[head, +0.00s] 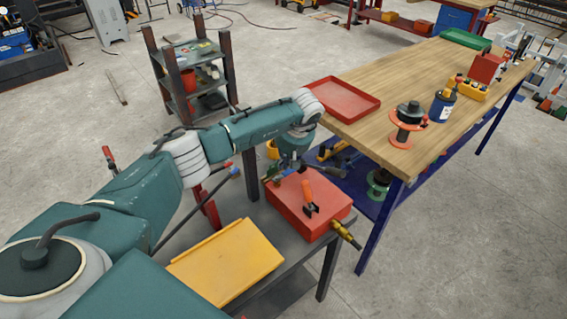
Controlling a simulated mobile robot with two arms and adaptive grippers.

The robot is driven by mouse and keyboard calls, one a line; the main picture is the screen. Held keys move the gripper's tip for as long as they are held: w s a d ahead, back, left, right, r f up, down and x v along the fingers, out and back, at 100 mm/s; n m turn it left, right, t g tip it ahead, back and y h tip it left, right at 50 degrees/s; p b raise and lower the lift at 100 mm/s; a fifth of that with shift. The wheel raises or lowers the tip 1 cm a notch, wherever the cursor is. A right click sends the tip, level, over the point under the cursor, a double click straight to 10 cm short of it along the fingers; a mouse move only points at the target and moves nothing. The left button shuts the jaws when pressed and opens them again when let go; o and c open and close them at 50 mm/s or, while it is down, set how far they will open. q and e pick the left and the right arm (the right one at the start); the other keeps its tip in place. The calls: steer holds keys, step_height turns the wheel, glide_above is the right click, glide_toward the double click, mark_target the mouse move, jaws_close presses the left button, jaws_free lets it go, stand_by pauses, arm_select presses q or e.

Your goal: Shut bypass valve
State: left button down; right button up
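A red box (292,217) sits on the dark grey stand at the centre. An orange lever handle (307,190) on a dark mount stands up from its top, tilted; this looks like the bypass valve. A brass fitting (345,234) sticks out from the box's front right side. My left arm reaches in from the left, and its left gripper (279,176) points down at the back left of the box's top, left of the handle and seemingly apart from it. Its fingers are small and dark, so I cannot tell if they are open. My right gripper is not in view.
A yellow panel (228,262) lies at the front of the grey stand (232,210). A wooden workbench (420,75) stands right, with a red tray (342,99) and an orange-flanged spool (407,124). A dark shelf rack (194,75) stands behind. Concrete floor is open front right.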

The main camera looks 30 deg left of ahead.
mark_target(291, 171)
arm_select(q)
steer(key=shift+d+m, duration=0.15)
steer(key=shift+m, duration=0.35)
steer(key=shift+d+f+m+t+b, duration=0.1)
steer(key=shift+d+m+t+b, duration=0.2)
steer(key=shift+m+b, duration=0.3)
steer(key=shift+s+d+m+t+h+b, duration=0.1)
steer(key=shift+d+m+t+h+b, duration=0.3)
steer(key=shift+m+b, duration=0.6)
steer(key=m, duration=0.1)
steer(key=d+m+b, duration=0.1)
steer(key=m, duration=0.1)
steer(key=shift+s+d+h, duration=0.1)
steer(key=shift+s+h, duration=0.2)
steer(key=shift+h, duration=0.1)
steer(key=m+b, duration=0.1)
steer(key=m, duration=0.1)
steer(key=s+d+m+h+b, duration=0.1)
steer(key=shift+d+m+t, duration=0.1)
steer(key=shift+m+t, duration=0.3)
steer(key=shift+s+d+b, duration=0.4)
steer(key=shift+s+b, duration=0.2)
steer(key=shift+b, duration=0.4)
steer(key=shift+s+d+b, duration=0.1)
steer(key=shift+s+b, duration=0.35)
steer(key=shift+b, duration=0.1)
steer(key=shift+s, duration=0.15)
